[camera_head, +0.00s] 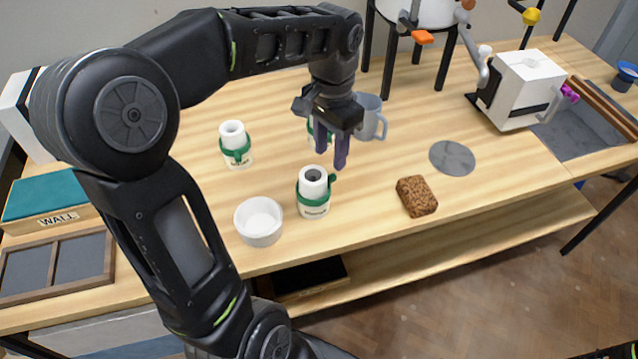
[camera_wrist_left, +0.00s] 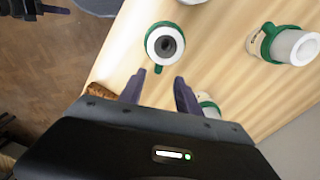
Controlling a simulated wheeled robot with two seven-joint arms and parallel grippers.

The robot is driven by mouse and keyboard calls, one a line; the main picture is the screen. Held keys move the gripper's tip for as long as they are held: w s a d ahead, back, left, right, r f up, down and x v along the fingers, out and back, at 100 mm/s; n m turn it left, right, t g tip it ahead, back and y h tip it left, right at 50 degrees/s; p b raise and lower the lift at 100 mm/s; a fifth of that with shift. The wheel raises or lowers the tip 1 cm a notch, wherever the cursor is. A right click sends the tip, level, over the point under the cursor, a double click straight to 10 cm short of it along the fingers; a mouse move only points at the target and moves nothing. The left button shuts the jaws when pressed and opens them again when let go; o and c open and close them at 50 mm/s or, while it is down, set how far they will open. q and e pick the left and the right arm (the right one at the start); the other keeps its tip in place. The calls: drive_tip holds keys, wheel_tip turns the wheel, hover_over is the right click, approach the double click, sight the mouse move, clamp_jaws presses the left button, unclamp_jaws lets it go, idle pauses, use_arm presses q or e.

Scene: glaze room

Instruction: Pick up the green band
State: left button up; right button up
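Three white jars with green bands and pale lower labels stand on the wooden table. The front jar's green band (camera_head: 313,198) has a tab at its right; it also shows around the dark-mouthed jar in the left wrist view (camera_wrist_left: 150,46). Another green band (camera_head: 236,152) is on the jar to the left, seen at right in the wrist view (camera_wrist_left: 266,42). A third green band (camera_wrist_left: 207,104) is partly hidden by a finger. My left gripper (camera_head: 331,158) hangs above the table behind the front jar, fingers apart and empty. A dark part at the wrist view's upper left looks like my right gripper (camera_wrist_left: 50,8); its fingers are unclear.
A white bowl (camera_head: 260,222) stands left of the front jar. A brown block (camera_head: 416,196) and grey disc (camera_head: 452,158) lie to the right. A grey-blue mug (camera_head: 369,117) is behind my left gripper. A white machine (camera_head: 520,92) stands at the far right.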

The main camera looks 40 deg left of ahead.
sight(331, 176)
use_arm(q)
drive_tip(key=shift+f, duration=0.6)
wheel_tip(331, 176, down, 5)
drive_tip(key=shift+w+d+f, duration=0.1)
drive_tip(key=shift+c, duration=0.2)
idle(0.4)
clamp_jaws()
idle(0.4)
